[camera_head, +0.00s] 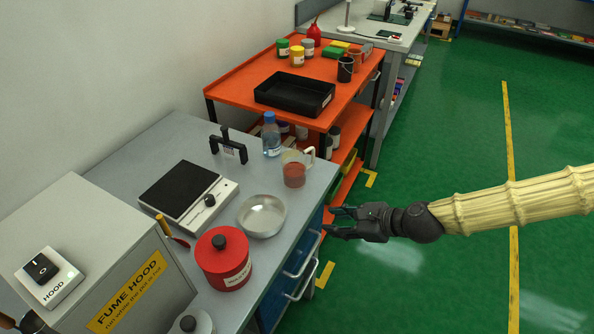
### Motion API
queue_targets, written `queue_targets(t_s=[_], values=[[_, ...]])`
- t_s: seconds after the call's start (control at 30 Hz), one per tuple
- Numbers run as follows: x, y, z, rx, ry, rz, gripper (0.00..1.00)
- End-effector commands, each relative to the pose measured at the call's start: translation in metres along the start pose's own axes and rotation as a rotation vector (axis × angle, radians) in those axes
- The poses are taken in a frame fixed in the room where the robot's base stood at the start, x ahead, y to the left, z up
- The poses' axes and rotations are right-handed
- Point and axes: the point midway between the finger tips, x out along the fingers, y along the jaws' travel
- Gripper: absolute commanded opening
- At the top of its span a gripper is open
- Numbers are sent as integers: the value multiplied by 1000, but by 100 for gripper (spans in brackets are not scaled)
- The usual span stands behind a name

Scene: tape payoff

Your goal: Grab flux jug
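A clear jug (294,174) with reddish contents and a pale handle on its right side stands upright near the right edge of the grey bench. It looks like the flux jug, but I can read no label on it. My gripper (332,221) is open and empty, with its fingers pointing left. In the picture it is below and to the right of the jug, in front of the bench's drawer side, and apart from the jug.
On the grey bench (152,146), a blue-capped bottle (271,135) stands close behind the jug. A metal bowl (262,216), a red lidded pot (222,260) and a hotplate (180,189) stand nearer. A black stand (228,146) is left of the bottle. Green floor (425,150) is clear.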

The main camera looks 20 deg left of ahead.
Motion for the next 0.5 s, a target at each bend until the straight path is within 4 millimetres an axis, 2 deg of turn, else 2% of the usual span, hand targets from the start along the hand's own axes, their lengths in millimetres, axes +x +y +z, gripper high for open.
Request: queue_targets(t_s=[0.03,0.2,0.33,0.5], values=[[-9,-22,15,48,-36,-27,34],[-41,-74,63,199,-143,-75,34],[-62,-99,86,271,-195,-92,34],[-71,-111,99,311,-223,-97,34]])
